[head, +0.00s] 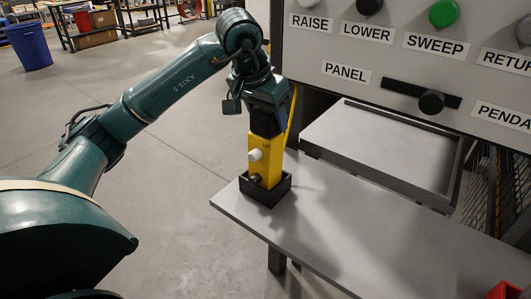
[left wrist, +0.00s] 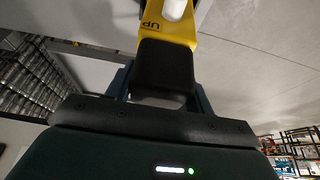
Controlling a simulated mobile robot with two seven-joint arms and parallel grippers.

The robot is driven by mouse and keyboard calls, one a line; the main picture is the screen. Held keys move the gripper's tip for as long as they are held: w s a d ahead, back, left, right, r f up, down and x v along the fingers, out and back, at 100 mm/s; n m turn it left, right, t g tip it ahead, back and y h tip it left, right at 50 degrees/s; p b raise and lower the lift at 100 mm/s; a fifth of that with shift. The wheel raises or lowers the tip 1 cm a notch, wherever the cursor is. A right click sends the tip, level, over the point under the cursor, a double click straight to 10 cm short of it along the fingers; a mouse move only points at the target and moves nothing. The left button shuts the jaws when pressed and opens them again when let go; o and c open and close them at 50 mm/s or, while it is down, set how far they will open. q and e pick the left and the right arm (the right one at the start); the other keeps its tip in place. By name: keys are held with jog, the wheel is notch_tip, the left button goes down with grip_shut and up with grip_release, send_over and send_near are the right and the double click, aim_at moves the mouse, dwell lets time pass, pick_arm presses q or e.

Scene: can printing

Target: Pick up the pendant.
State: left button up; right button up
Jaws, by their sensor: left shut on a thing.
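The pendant (head: 265,158) is a yellow upright box with a white button above a black button on its front. It stands with its lower end in a small black open holder (head: 262,193) on the grey shelf. My left gripper (head: 266,122) points down from above and is shut on the pendant's dark top end. In the left wrist view the pendant's yellow body (left wrist: 178,25) shows "UP" lettering and a white button, with its black end (left wrist: 165,68) between my fingers. My right gripper is not in view.
The grey shelf (head: 370,235) is mostly bare, with a red thing (head: 507,291) at its lower right. A control panel (head: 385,50) with labelled knobs stands behind, above a grey tray (head: 375,145). A yellow cable (head: 291,115) runs beside the pendant. A blue bin (head: 28,45) is far left.

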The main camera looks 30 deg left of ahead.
pick_arm(q)
jog(key=c, duration=0.7)
grip_shut()
jog(key=shift+r, duration=0.15)
